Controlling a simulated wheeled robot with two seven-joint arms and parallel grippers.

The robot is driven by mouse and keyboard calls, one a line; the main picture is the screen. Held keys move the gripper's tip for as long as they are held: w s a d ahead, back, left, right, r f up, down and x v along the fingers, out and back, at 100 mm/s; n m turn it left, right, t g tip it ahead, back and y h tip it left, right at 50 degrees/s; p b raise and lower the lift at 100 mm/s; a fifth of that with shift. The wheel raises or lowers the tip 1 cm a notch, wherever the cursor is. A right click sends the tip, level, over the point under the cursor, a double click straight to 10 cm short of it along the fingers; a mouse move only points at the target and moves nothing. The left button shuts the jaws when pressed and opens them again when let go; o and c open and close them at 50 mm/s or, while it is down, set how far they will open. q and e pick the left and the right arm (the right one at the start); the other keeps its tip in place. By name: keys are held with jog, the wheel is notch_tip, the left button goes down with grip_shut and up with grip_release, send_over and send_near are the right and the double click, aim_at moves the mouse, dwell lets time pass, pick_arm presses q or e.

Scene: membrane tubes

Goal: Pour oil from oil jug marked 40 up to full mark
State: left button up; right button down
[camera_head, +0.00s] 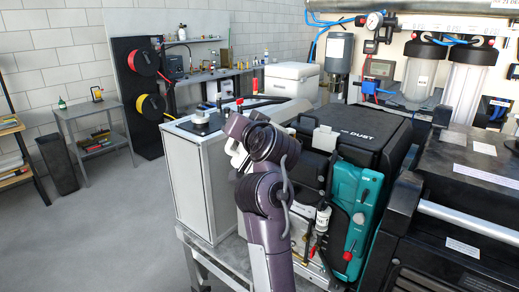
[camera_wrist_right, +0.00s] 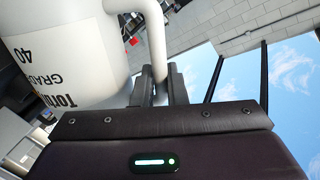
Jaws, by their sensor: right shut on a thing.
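A white oil jug (camera_wrist_right: 90,65) marked 40 fills the upper left of the right wrist view. Its printed label appears nearly upside down there, as does the room. My right gripper (camera_wrist_right: 160,92) is shut on the jug's white handle (camera_wrist_right: 156,40). In the head view my purple right arm rises from the bottom centre and hides its own gripper. A small white part shows at the left of its wrist, too little to identify surely. My left gripper is not in view. The full mark and oil level cannot be seen.
A black and teal machine (camera_head: 358,215) stands just right of my arm, with gauges and clear filter housings (camera_head: 467,75) behind. A grey cabinet (camera_head: 193,185) stands left of the arm. A small side table (camera_head: 95,130) is farther left.

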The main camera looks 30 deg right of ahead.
jog(key=shift+r, duration=0.25)
jog(key=shift+d+r+m+p, duration=0.25)
jog(key=shift+r+m+p, duration=0.15)
jog(key=shift+r+p, duration=0.25)
jog(key=shift+d+r, duration=0.1)
dwell(0.8)
jog(key=shift+d+r+m+p, duration=0.25)
jog(key=shift+r+m+p, duration=0.15)
jog(key=shift+r+p, duration=0.15)
jog(key=shift+d+r, duration=0.15)
dwell(0.8)
jog(key=shift+d+r+m+y+p, duration=0.1)
jog(key=shift+r+m+y+p, duration=0.2)
jog(key=shift+r+m+p, duration=0.1)
jog(key=shift+d+r, duration=0.1)
dwell(0.9)
